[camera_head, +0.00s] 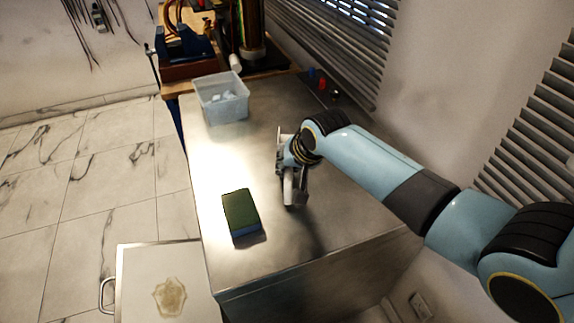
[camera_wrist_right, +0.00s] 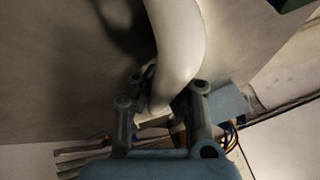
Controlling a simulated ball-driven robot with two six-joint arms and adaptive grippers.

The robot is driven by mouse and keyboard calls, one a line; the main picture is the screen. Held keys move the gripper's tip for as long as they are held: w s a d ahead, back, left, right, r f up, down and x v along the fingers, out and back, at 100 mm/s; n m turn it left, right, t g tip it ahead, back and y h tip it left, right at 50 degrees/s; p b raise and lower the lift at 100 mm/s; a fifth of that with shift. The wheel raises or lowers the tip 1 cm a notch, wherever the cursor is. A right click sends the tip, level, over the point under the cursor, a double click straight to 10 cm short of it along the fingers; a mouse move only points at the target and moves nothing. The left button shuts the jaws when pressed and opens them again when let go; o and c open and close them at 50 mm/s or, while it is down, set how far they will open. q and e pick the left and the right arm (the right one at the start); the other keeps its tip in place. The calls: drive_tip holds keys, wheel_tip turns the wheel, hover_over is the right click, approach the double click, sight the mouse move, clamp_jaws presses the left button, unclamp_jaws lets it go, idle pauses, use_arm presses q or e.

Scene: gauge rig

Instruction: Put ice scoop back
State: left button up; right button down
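The ice scoop (camera_head: 293,190) is a pale metallic piece at my right gripper, over the middle of the steel counter; the arm and gripper hide part of it. In the right wrist view its smooth, curved whitish body (camera_wrist_right: 176,45) runs down between the two fingers. My right gripper (camera_wrist_right: 165,95) appears shut on it, with a finger against each side. The right gripper also shows in the head view (camera_head: 289,160). Whether the scoop touches the counter is unclear. A translucent bin (camera_head: 224,113) with ice pieces (camera_head: 226,96) stands at the counter's far left. My left gripper is not in view.
A green and blue sponge (camera_head: 240,212) lies near the front of the steel counter (camera_head: 330,225). Several small coloured knobs (camera_head: 322,84) sit at the back edge. A wooden bench with a blue vise (camera_head: 184,48) stands beyond. Blinds and a wall border the right.

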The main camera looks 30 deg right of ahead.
drive_tip(key=shift+s+f, duration=0.45)
drive_tip(key=shift+f, duration=0.15)
drive_tip(key=c, duration=1.4)
unclamp_jaws()
drive_tip(key=shift+w+f, duration=0.2)
drive_tip(key=shift+w, duration=0.05)
drive_tip(key=shift+s+a, duration=0.1)
drive_tip(key=shift+r, duration=0.15)
drive_tip(key=v, duration=1.2)
drive_tip(key=shift+r, duration=0.15)
